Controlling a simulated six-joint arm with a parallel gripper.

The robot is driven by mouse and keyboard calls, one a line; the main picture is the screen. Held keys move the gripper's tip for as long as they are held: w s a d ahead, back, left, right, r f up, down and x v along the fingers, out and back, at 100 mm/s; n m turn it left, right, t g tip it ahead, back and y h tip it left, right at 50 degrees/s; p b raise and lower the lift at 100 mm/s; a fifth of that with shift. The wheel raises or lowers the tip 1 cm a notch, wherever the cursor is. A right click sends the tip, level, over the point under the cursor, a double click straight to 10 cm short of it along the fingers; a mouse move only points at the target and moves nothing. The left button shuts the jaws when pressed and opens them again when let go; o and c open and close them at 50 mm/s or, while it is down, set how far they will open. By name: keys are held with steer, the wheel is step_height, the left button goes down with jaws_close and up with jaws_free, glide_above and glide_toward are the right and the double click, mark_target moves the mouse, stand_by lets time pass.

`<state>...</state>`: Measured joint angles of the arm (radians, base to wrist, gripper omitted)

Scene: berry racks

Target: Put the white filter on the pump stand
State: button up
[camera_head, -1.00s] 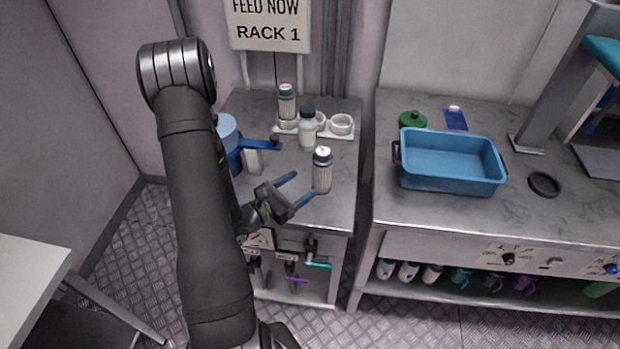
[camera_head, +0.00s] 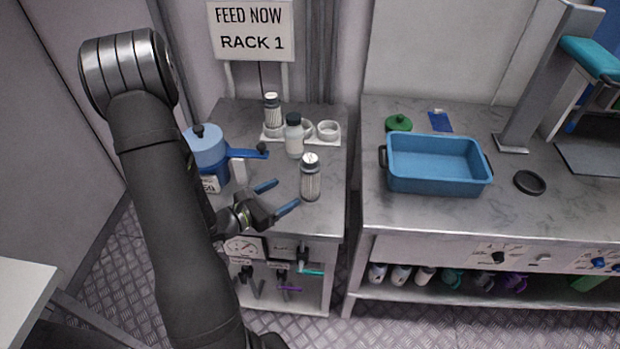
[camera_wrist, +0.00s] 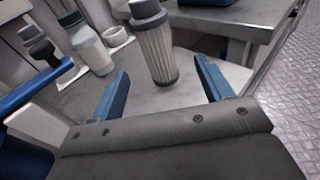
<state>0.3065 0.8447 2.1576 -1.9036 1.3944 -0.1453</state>
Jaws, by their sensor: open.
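A pleated pale filter with a grey cap (camera_head: 310,178) stands upright near the front right of the steel counter. My gripper (camera_head: 284,196) is open and empty, just left of it. In the wrist view the filter (camera_wrist: 157,50) stands ahead, centred between the two blue fingers (camera_wrist: 167,80), with no clear contact. A second, similar filter (camera_head: 272,112) stands at the left end of a white holder with round sockets (camera_head: 328,131) at the back. I cannot tell whether this holder is the pump stand. A white bottle with a dark cap (camera_head: 294,137) stands in front of it.
A blue canister (camera_head: 208,150) with a blue lever (camera_head: 248,153) stands left of my gripper. The counter between the near filter and the holder is clear at the right. Across a gap, another bench holds a blue tub (camera_head: 438,165), a green lid (camera_head: 398,123) and a black ring (camera_head: 529,182).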

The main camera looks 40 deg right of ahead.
mark_target(306, 184)
steer(key=a+r+y, duration=0.3)
steer(key=x, duration=1.1)
steer(key=shift+s+d+f, duration=0.1)
steer(key=shift+s+f, duration=0.1)
steer(key=shift+s, duration=0.05)
steer(key=shift+w+x, duration=0.25)
steer(key=shift+x, duration=1.1)
steer(key=shift+w+x, duration=0.2)
steer(key=shift+x, duration=1.2)
steer(key=shift+r, duration=0.1)
steer(key=c, duration=1.2)
steer(key=shift+o, duration=0.2)
steer(key=shift+r, duration=0.1)
